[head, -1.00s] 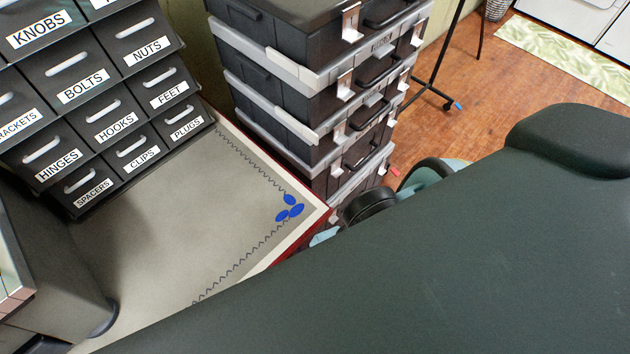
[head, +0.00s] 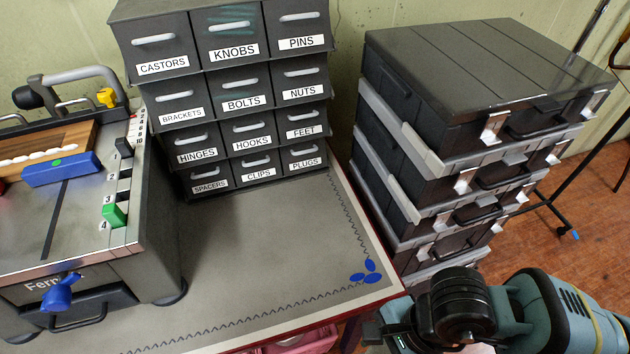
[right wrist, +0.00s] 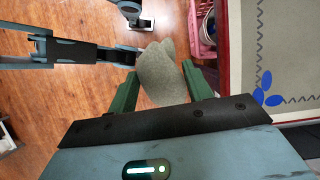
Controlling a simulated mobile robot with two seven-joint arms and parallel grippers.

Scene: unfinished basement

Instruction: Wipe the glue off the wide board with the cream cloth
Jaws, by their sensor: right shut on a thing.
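The cream cloth (right wrist: 160,75), greyish in this light, is bunched between the green fingers of my right gripper (right wrist: 158,72) in the right wrist view. The gripper is shut on it, over the floor beside the bench. In the head view, my right arm shows at the bottom right, with its fingers and the cloth out of sight. A brown wooden board (head: 70,138) lies on the grey machine at the left, partly cut off by the frame. A row of white blobs (head: 40,156), apparently glue, runs along it. My left gripper is not identifiable in either view.
A labelled drawer cabinet (head: 222,105) stands at the back of the bench. The grey bench mat (head: 270,240) is clear between machine and right corner. Stacked black cases (head: 470,95) stand right of the bench. A blue block (head: 62,170) lies beside the board.

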